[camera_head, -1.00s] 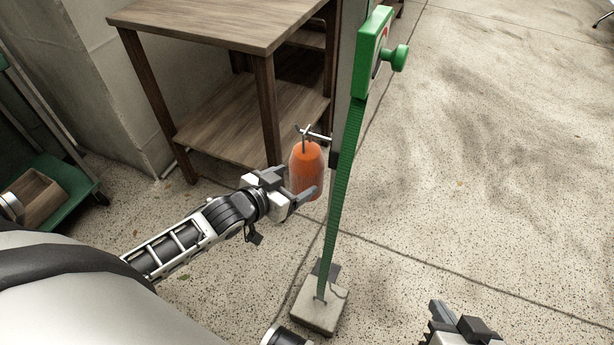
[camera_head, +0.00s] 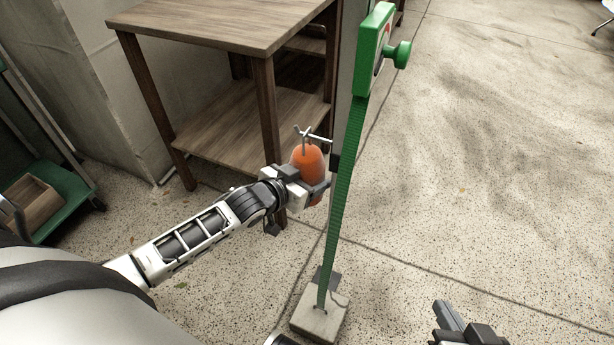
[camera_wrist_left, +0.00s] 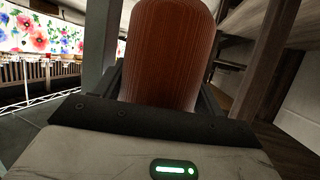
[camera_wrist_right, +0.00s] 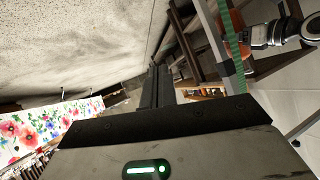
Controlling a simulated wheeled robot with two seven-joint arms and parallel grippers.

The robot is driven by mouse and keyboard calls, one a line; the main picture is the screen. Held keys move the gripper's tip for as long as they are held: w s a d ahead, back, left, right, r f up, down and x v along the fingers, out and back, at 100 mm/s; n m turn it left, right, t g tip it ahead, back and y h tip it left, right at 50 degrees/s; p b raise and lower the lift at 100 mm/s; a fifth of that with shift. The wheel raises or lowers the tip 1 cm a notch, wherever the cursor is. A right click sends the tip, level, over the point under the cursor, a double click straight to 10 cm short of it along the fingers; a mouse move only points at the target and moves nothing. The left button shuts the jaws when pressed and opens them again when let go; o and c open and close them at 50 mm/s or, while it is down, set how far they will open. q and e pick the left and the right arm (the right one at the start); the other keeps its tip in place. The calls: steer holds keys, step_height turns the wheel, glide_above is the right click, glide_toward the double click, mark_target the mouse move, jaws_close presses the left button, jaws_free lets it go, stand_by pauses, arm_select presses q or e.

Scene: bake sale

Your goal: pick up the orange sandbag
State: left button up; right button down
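In the left wrist view the sandbag (camera_wrist_left: 168,50) fills the space between the spread fingers; firm contact is not clear. My right gripper (camera_head: 452,318) is low at the bottom right of the head view, away from the sandbag. In the right wrist view its fingers (camera_wrist_right: 157,85) are together and empty.
The post stands on a concrete block (camera_head: 320,312) and carries a green box with a knob (camera_head: 397,55) on top. A wooden table (camera_head: 215,25) with a lower shelf is close behind the sandbag. A green cart (camera_head: 65,190) stands at left. The floor at right is clear.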

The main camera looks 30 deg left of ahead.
arm_select(q)
steer(key=shift+r, duration=0.25)
steer(key=shift+r, duration=0.1)
